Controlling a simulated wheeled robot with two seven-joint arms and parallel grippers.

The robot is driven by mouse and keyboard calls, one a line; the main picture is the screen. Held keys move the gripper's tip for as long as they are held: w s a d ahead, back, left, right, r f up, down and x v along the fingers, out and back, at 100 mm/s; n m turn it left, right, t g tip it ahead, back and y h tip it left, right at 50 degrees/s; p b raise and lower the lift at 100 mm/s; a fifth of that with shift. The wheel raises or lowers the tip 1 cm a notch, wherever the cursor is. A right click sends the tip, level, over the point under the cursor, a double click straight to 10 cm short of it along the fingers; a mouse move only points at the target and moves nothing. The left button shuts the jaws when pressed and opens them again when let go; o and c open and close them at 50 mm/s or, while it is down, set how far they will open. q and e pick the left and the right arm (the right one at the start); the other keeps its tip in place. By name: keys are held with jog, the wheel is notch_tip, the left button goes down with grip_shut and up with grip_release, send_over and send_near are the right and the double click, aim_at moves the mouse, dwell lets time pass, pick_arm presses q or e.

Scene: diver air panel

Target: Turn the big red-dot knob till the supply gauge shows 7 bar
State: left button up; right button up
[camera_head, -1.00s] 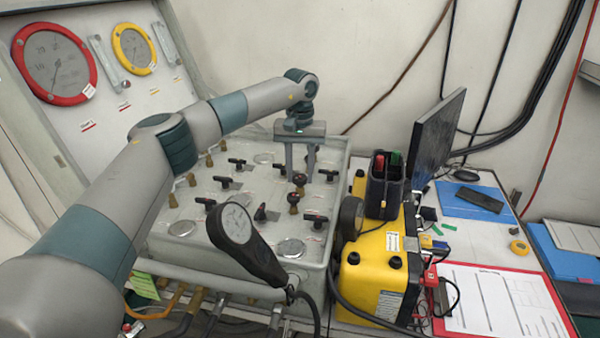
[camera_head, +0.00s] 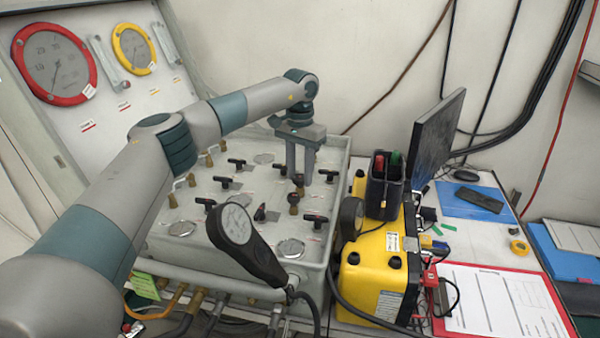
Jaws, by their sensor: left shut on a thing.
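My left gripper (camera_head: 300,172) reaches down from above at the back right of the grey valve panel (camera_head: 180,250). Its two fingers are closed around a small dark knob (camera_head: 298,181), most of which they hide. I cannot make out a red dot on it. A brass-stemmed knob (camera_head: 294,201) stands just in front. A large red-rimmed gauge (camera_head: 55,65) and a smaller yellow-rimmed gauge (camera_head: 134,49) are on the upright board at upper left. A round gauge in a black holder (camera_head: 236,223) rises at the panel's front. Their readings are too small to tell. My right gripper is out of view.
Several black T-handles, one a clear example (camera_head: 315,219), crowd the panel around the gripper. A yellow case (camera_head: 370,270) with a black bin (camera_head: 384,190) stands to the right, beside a dark monitor (camera_head: 437,140). Hoses run below the panel's front edge.

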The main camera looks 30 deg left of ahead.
pick_arm(q)
jog(key=shift+w+r, duration=0.1)
jog(key=shift+r, duration=0.05)
jog(key=o, duration=1.1)
jog(key=shift+c, duration=0.2)
jog(key=shift+r, duration=0.5)
notch_tip(320, 180, up, 7)
jog(key=b, duration=0.2)
notch_tip(320, 180, up, 8)
jog(key=b, duration=0.1)
send_over(300, 176)
jog(key=shift+r, duration=0.65)
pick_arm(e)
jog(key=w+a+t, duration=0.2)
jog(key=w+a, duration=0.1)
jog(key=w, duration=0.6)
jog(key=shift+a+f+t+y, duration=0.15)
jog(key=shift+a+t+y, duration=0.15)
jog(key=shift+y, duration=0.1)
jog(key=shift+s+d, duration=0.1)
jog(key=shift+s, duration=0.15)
